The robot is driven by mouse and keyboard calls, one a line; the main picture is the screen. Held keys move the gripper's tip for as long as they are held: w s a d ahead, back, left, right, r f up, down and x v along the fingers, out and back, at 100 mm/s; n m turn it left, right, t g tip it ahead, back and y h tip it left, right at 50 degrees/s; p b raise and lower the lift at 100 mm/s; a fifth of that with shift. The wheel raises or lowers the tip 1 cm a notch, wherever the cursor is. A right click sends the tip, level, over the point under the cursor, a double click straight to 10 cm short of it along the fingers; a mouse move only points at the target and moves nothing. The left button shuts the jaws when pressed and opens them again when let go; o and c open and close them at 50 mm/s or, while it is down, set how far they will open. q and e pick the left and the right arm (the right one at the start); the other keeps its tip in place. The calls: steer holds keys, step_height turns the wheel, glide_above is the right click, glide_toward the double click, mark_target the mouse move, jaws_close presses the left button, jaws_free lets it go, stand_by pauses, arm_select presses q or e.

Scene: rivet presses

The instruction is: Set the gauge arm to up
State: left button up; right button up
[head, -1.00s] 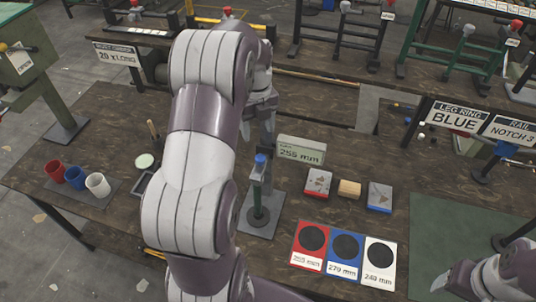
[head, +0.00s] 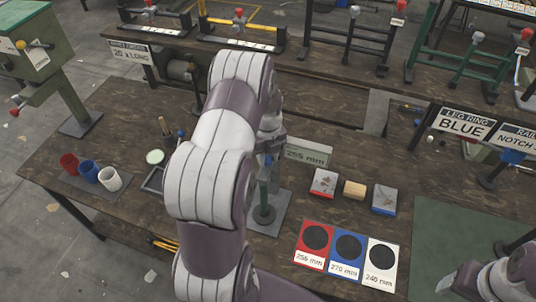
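The gauge (head: 264,198) is a green post on a grey base plate, right of my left arm in the head view. A blue knob (head: 268,160) shows partly at its upper part; my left arm and gripper cover much of the rest, so I cannot tell the gauge arm's position. A pale green sign behind it (head: 308,152) reads about 255 mm. My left gripper (head: 270,148) is at the top of the post, by the knob. I cannot tell if it touches it or how its fingers stand. My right gripper (head: 447,284) is low at the right, far from the gauge.
Red, blue and white cards (head: 347,274) with black discs lie in front right. Three small blocks (head: 354,190) lie behind them. Three cups (head: 89,172) stand on a mat at the left. A rack with signs (head: 462,124) stands at the right.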

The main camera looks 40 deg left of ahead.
mark_target(267, 158)
arm_select(q)
steer(key=shift+r, duration=0.1)
jaws_close()
step_height(267, 158, up, 8)
steer(key=p, duration=0.4)
steer(key=shift+r, duration=0.1)
steer(key=shift+w+a, duration=0.15)
steer(key=shift+w, duration=0.05)
steer(key=o, duration=1)
jaws_free()
steer(key=shift+o, duration=0.4)
steer(key=shift+s, duration=0.15)
